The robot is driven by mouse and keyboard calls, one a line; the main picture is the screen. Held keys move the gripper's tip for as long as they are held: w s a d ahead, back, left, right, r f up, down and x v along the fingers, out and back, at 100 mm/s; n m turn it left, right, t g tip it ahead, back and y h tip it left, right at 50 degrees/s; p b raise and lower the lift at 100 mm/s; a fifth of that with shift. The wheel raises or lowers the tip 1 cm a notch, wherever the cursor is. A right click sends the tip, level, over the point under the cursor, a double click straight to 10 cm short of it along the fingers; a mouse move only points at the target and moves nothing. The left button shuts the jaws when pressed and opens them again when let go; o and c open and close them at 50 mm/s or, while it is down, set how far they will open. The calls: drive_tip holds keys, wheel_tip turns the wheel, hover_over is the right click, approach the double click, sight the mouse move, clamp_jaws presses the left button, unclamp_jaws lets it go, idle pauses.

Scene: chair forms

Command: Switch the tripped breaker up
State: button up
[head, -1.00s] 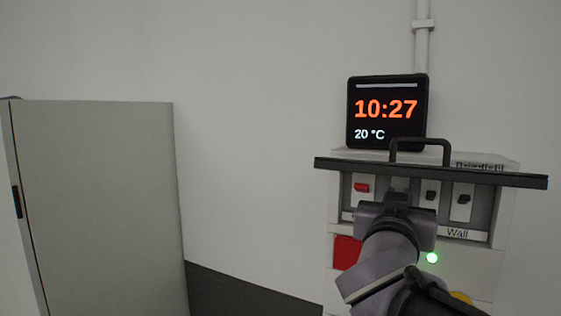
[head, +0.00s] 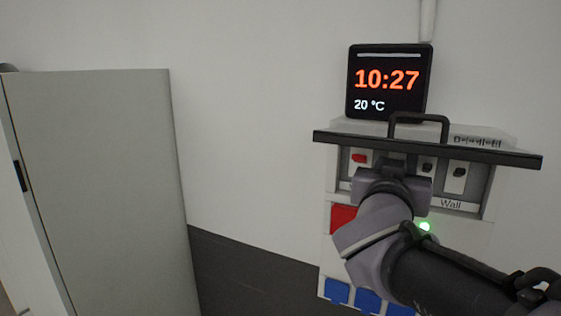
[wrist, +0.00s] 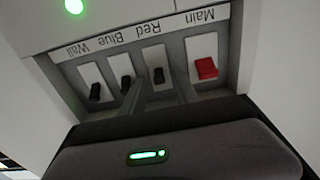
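A breaker box (head: 455,225) is on the right in the head view, with a row of switches under its raised dark lid. The wrist view shows it upside down, with labels Main, Red, Blue and Wall. The Main switch (wrist: 206,68) is red; the Red switch (wrist: 158,76), Blue switch (wrist: 126,84) and Wall switch (wrist: 95,92) are black. I cannot tell surely which is tripped. My gripper (head: 393,166) is in front of the second switch, hiding it in the head view. Its thin fingers look apart on either side of the Red switch; contact is unclear.
A black clock (head: 388,82) stands on the box behind the lid handle (head: 418,117). A green light (head: 424,226), a red panel (head: 342,218) and blue sockets (head: 337,291) are below the switches.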

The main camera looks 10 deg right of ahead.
drive_tip(key=b+v, duration=0.2)
drive_tip(key=v, duration=1.5)
drive_tip(key=shift+s+a, duration=0.15)
drive_tip(key=shift+s, duration=0.1)
